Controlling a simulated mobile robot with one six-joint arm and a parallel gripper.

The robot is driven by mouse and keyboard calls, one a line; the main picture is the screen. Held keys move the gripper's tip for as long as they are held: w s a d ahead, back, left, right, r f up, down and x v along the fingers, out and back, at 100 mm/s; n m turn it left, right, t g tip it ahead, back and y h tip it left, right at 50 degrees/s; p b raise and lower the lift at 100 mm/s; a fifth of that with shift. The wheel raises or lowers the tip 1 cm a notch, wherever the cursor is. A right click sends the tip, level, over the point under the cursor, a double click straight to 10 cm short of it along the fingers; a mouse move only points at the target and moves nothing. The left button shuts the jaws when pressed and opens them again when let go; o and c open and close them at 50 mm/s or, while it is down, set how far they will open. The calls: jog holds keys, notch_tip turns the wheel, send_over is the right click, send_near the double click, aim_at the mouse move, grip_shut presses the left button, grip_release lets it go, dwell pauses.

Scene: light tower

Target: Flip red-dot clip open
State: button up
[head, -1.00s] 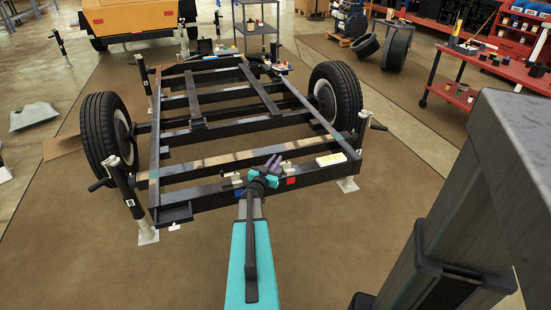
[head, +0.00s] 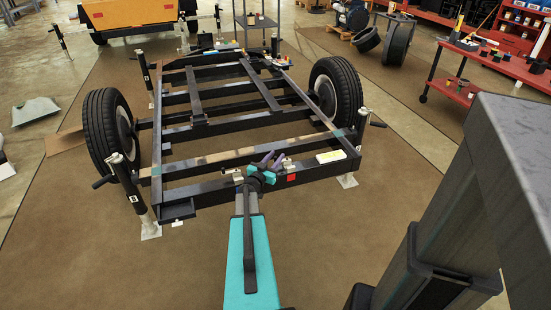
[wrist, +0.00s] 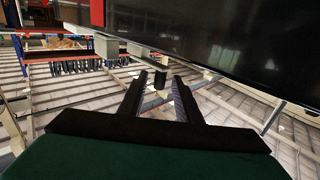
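My gripper (head: 272,159) is at the near crossbeam of the black trailer frame (head: 214,199), at the end of my teal arm. In the wrist view my gripper (wrist: 160,88) has its two dark fingers apart. A small dark cylindrical piece with a pale end (wrist: 160,78) shows in the gap between them; I cannot tell whether they touch it. A red square (head: 291,178) is on the beam's front face, just right of my gripper; a red patch also shows in the wrist view (wrist: 97,13). A small pale metal fitting (head: 287,165) sits on the beam above the red square, partly hidden by my gripper.
A pale yellow-white box (head: 331,156) lies on the beam further right. Jack stands, such as the left one (head: 129,192), and wheels (head: 336,92) flank the frame. A red bench (head: 500,70) stands at the right. The near floor is clear.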

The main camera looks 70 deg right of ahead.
jog(key=shift+a, duration=0.2)
jog(key=w+a+p, duration=0.1)
jog(key=a, duration=1.2)
jog(key=shift+w+a, duration=0.2)
jog(key=shift+w, duration=0.05)
dwell(0.3)
